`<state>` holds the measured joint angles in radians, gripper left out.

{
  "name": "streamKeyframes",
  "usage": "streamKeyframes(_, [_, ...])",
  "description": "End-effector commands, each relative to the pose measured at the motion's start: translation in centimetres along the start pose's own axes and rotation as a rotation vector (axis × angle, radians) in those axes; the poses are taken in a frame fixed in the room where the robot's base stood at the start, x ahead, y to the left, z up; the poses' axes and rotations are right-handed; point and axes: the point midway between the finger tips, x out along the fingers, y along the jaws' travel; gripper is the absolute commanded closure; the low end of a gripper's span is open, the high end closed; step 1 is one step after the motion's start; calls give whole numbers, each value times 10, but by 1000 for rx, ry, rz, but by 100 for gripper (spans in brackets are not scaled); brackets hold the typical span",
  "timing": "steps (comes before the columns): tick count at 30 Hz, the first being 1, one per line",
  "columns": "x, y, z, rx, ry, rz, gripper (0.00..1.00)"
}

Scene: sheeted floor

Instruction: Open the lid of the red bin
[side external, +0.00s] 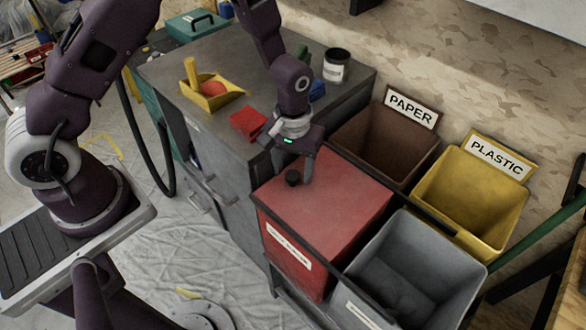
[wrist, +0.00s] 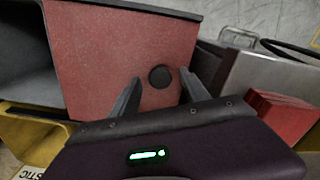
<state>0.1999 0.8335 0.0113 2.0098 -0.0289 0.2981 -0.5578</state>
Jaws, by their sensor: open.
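The red bin (side external: 298,262) stands at the front left of a group of bins in the side external view, with a pale label on its front. Its flat red lid (side external: 335,205) is closed and carries a small round black knob (side external: 292,178) near the edge by the grey cabinet. In the wrist view the lid (wrist: 110,55) fills the upper middle and the knob (wrist: 160,76) shows between my fingers. My gripper (wrist: 158,92) is open, its two fingers on either side of the knob. I cannot tell whether they touch the lid. In the side external view my gripper (side external: 298,170) is right at the knob.
Beside the red bin are an open grey bin (side external: 420,255), an open brown PAPER bin (side external: 388,145) and an open yellow PLASTIC bin (side external: 475,190).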

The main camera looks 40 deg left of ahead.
Motion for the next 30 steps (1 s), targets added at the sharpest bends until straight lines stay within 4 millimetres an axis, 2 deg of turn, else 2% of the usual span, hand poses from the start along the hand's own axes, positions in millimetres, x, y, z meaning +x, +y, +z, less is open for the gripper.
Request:
streamKeyframes(3, [7,0,0,0,0,0,46])
streamKeyframes(9, [7,0,0,0,1,0,46])
streamKeyframes(15, [7,0,0,0,0,0,86])
streamKeyframes(17, [6,0,0,0,0,0,97])
streamKeyframes(18, [6,0,0,0,0,0,100])
streamKeyframes(30, [6,0,0,1,0,0,100])
